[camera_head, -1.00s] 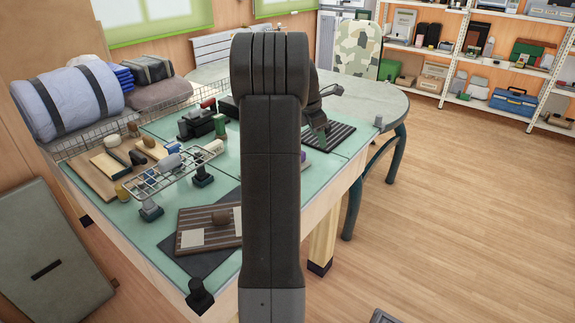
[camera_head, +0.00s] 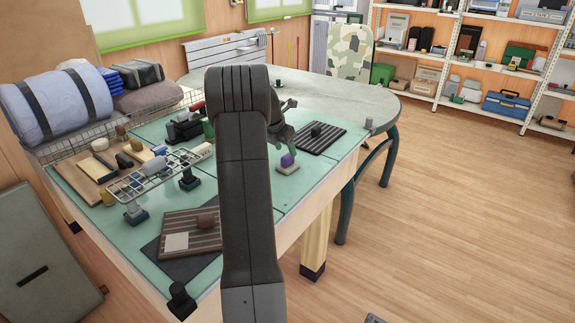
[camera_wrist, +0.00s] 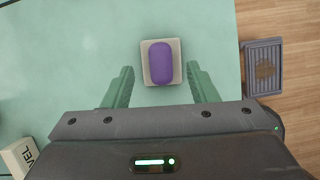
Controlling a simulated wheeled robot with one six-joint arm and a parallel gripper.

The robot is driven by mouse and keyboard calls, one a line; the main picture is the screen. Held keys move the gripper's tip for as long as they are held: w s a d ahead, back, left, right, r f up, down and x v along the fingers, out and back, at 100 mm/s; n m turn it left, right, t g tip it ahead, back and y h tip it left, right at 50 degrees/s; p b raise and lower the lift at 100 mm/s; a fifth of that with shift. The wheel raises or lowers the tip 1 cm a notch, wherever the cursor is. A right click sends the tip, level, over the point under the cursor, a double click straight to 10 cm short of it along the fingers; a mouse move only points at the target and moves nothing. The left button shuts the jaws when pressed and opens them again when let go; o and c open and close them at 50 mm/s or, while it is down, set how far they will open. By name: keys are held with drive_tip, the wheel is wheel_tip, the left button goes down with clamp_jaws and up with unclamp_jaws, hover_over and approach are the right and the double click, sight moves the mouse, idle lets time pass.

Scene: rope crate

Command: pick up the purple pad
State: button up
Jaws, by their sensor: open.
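The purple pad (camera_wrist: 161,63) lies on a small pale square block (camera_wrist: 176,46) in the wrist view, just beyond and between my fingertips. In the head view the purple pad (camera_head: 287,160) sits on its pale base (camera_head: 288,169) on the green table top, right of my arm. My gripper (camera_wrist: 162,80) is open, with one green finger on each side of the pad's line and nothing between them. In the head view my gripper (camera_head: 291,128) is partly hidden by my arm and appears above and behind the pad.
A wire rack (camera_head: 150,175), a brown slatted board (camera_head: 185,232) and several small items stand left of my arm. The table top around the pad is clear.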

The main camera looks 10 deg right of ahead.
sight(287, 156)
drive_tip(key=x, duration=0.5)
drive_tip(key=shift+s+a+f, duration=0.1)
drive_tip(key=shift+f, duration=0.05)
drive_tip(key=c, duration=1.1)
wheel_tip(287, 156, up, 10)
drive_tip(key=shift+r+p, duration=0.1)
drive_tip(key=shift+p, duration=0.25)
